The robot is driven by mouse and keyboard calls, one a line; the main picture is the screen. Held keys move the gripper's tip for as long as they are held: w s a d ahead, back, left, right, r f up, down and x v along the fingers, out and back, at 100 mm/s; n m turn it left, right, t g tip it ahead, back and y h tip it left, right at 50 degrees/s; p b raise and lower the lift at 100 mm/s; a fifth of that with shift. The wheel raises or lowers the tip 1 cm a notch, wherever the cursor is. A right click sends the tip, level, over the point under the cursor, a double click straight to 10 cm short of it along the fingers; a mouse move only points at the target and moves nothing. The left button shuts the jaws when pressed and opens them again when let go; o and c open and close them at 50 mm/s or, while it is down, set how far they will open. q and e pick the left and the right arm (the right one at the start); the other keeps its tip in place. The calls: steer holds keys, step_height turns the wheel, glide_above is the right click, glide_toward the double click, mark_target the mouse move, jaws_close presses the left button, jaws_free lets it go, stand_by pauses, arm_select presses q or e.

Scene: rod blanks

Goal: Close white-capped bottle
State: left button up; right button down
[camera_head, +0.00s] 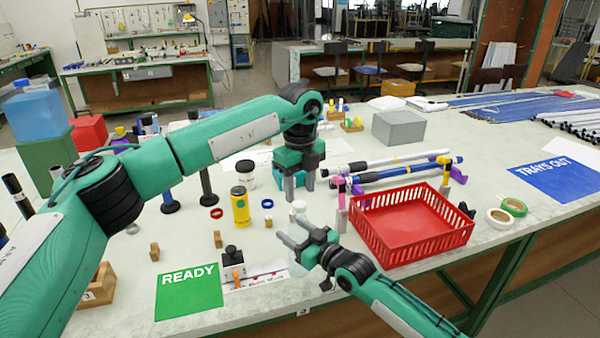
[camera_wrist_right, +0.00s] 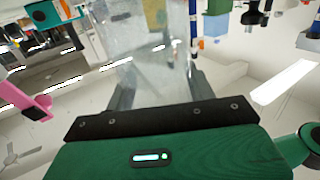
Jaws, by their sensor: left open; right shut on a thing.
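A small white cap-like top (camera_head: 299,206) shows in the head view just below my left gripper and beside my right gripper's fingers. My left gripper (camera_head: 299,187) is open, pointing down above it, with a small gap. My right gripper (camera_head: 294,232) comes in from the lower right and is shut on a pale, see-through bottle. In the right wrist view this bottle (camera_wrist_right: 150,55) fills the space between the fingers; its ends are out of sight. Much of the bottle is hidden in the head view, and I cannot tell how the cap sits on it.
A red basket (camera_head: 408,247) stands right of my right gripper, with rods (camera_head: 400,171) on stands behind it. A green READY mat (camera_head: 188,292) lies at the front left.

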mark_target(300, 203)
arm_select(q)
steer(key=shift+f, duration=1.8)
